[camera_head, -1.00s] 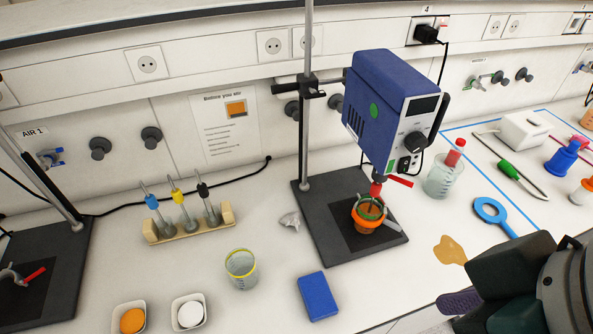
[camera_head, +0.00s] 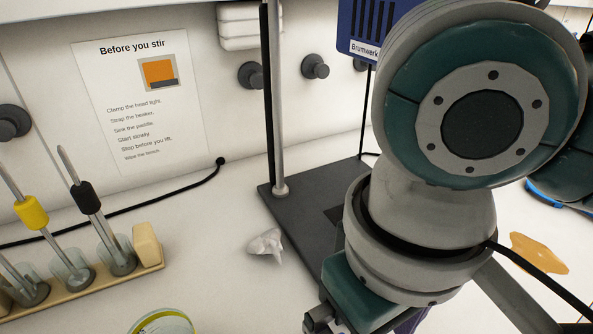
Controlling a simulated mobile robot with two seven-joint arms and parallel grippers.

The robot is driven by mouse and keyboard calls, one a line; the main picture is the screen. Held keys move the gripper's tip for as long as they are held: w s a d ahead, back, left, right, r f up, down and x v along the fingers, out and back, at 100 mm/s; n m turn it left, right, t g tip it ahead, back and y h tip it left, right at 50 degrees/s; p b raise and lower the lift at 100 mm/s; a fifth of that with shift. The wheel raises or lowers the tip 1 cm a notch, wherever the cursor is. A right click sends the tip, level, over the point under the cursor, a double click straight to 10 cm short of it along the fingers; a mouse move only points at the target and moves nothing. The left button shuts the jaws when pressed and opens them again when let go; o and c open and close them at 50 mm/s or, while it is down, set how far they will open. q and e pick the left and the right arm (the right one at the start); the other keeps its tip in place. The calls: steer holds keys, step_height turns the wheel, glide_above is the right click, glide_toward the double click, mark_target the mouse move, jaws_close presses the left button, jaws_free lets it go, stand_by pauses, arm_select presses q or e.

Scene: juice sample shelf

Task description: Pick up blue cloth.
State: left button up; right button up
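The blue cloth is not clearly visible now. My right arm fills the right half of the head view and hides the bench in front of the stirrer stand. Part of my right gripper (camera_head: 325,318) shows at the bottom edge, below the wrist. Its fingertips are hidden or cut off, so I cannot tell whether it is open or holds anything. A small purple-blue patch shows below the wrist, but I cannot tell whether it is cloth or gripper. My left gripper is not in view.
The dark stand base (camera_head: 300,208) and its rod (camera_head: 276,110) are close behind my arm. A crumpled grey-white scrap (camera_head: 265,244) lies left of the base. A tube rack (camera_head: 148,245) and a yellow-rimmed beaker (camera_head: 162,322) are at left. An orange-brown spill (camera_head: 538,252) lies at right.

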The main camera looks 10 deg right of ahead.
step_height(320, 180, down, 4)
steer(key=shift+s+r, duration=0.15)
steer(key=shift+r, duration=0.05)
steer(key=f, duration=0.3)
steer(key=f+b, duration=0.1)
steer(key=f, duration=0.1)
steer(key=shift+w+a+f, duration=0.25)
steer(key=c, duration=1.1)
steer(key=shift+r, duration=0.15)
step_height(320, 180, up, 20)
steer(key=p, duration=0.4)
